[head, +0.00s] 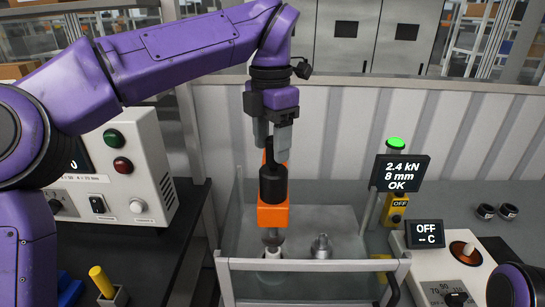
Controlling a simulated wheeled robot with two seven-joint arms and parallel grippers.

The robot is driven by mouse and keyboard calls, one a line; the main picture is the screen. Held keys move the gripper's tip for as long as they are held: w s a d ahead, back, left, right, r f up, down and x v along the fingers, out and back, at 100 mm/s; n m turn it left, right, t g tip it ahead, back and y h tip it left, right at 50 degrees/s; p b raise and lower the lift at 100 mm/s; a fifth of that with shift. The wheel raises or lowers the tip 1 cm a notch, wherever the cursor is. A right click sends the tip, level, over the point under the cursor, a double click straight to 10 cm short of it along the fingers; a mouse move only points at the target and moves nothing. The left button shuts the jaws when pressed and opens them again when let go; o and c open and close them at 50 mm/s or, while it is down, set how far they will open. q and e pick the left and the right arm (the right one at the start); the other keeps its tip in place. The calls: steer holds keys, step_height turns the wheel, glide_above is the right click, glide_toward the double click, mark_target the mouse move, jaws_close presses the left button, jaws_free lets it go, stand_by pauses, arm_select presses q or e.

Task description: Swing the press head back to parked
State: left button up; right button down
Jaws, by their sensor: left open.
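The press head (273,214) is an orange block with a black cylinder on it, at the middle of the head view. Its metal ram points down over a small pale part (272,252) on the press bed; I cannot tell whether they touch. My left gripper (272,142) points down from above, open, with its grey fingers at the top of the black cylinder. A dark upright piece shows between the fingertips, and contact is unclear. The fingers hide part of the orange piece behind. My right gripper is out of view.
A clear-walled guard with a grey front rail (310,265) surrounds the press. A metal fitting (321,246) stands inside, right of the ram. A display (401,173) reads 2.4 kN, 8 mm, OK, below a lit green lamp (396,143). A control box (115,165) stands left.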

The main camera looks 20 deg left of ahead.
mark_target(273, 169)
arm_select(q)
steer(key=w+f, duration=0.2)
steer(key=f, duration=0.1)
steer(key=shift+f, duration=0.2)
steer(key=shift+s+d+r, duration=0.1)
steer(key=shift+s+r, duration=0.1)
steer(key=shift+s, duration=0.35)
steer(key=c, duration=0.3)
steer(key=shift+w, duration=0.15)
jaws_close()
steer(key=shift+d, duration=0.1)
